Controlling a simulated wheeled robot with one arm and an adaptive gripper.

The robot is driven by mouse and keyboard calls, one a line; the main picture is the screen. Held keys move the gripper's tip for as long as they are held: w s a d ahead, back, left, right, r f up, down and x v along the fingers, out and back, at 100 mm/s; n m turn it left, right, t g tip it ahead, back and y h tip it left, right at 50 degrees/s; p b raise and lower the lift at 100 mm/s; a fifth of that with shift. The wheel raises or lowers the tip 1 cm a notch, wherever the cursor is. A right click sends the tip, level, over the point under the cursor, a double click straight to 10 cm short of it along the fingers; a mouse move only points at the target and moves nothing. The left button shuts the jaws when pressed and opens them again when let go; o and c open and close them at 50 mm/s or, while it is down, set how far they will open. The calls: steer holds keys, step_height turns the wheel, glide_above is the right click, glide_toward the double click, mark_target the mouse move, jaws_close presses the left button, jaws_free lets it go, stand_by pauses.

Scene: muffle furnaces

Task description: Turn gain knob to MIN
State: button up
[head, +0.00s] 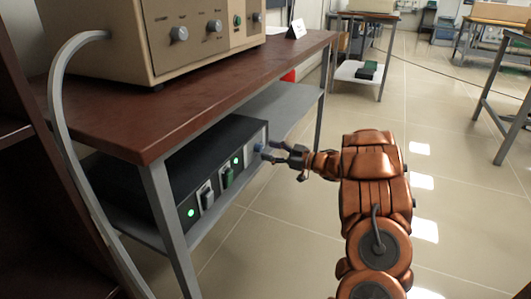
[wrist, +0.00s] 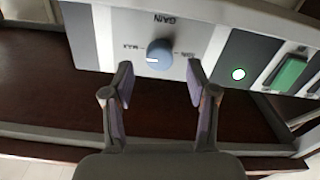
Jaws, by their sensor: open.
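The gain knob (wrist: 159,53) is a round blue-grey dial on a light panel. Its white mark faces left in the wrist view, toward the label that seems to read MAX (wrist: 124,47). The MIN label (wrist: 184,55) is on the right, and the GAIN label appears upside down above the knob. My gripper (wrist: 160,73) is open, one finger on each side and slightly below the knob. The knob looks clear of both fingers. In the head view, my gripper (head: 274,153) is close to the front of the black box (head: 165,160), partly hiding the knob (head: 259,148).
The black box sits on the shelf under a brown tabletop (head: 190,95). Its front has a green switch (head: 228,176) and green lights. A metal table leg (head: 168,225) stands at the near corner.

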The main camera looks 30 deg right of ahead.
mark_target(259, 148)
steer(key=shift+b+x, duration=0.3)
steer(key=shift+x, duration=1)
steer(key=shift+c, duration=0.2)
jaws_close()
